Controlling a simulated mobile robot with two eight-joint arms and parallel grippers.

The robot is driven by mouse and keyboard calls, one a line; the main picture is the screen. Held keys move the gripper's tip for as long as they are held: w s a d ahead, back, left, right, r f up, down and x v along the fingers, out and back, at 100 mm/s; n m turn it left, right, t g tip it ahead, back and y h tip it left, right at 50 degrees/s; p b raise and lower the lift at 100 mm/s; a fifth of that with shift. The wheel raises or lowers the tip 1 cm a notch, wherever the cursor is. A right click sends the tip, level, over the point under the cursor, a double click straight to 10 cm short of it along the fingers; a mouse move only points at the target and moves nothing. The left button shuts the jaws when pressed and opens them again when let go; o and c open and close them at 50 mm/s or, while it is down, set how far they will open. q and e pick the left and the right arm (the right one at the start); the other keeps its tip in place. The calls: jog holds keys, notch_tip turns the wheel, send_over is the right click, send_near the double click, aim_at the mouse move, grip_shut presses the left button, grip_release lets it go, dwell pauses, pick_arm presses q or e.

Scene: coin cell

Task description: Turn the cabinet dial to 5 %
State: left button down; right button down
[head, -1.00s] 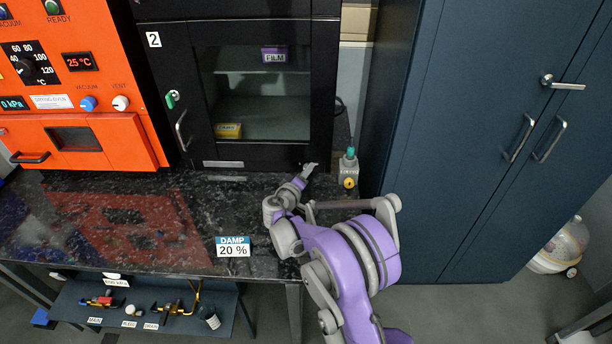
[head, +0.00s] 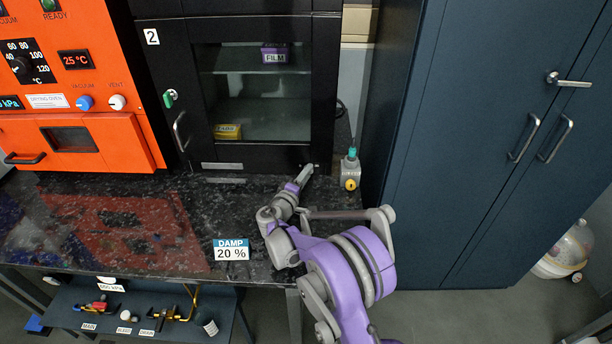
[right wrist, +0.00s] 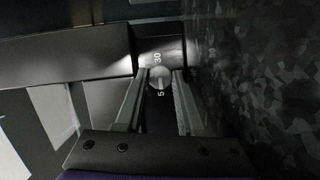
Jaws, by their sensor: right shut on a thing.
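The cabinet dial (right wrist: 158,75) is a small round grey knob on the dark cabinet front, in the right wrist view. Printed marks 30 and 5 show beside it, with another number partly in shadow to the right. My right gripper (right wrist: 160,82) has its two fingers on either side of the knob, shut on it. The dial's setting is too small to read surely. In the head view my right gripper (head: 305,173) is at the lower right front of the black cabinet (head: 322,80), hiding the dial. My left gripper is not in view.
A small grey box with a yellow button and a green top (head: 350,172) stands just right of my gripper. A DAMP 20 % sign (head: 231,250) is at the front of the black worktop (head: 190,260). An orange oven (head: 100,110) stands left, a blue locker (head: 490,120) right.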

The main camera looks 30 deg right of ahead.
jog(key=c, duration=0.5)
grip_release()
jog(key=shift+r, duration=0.1)
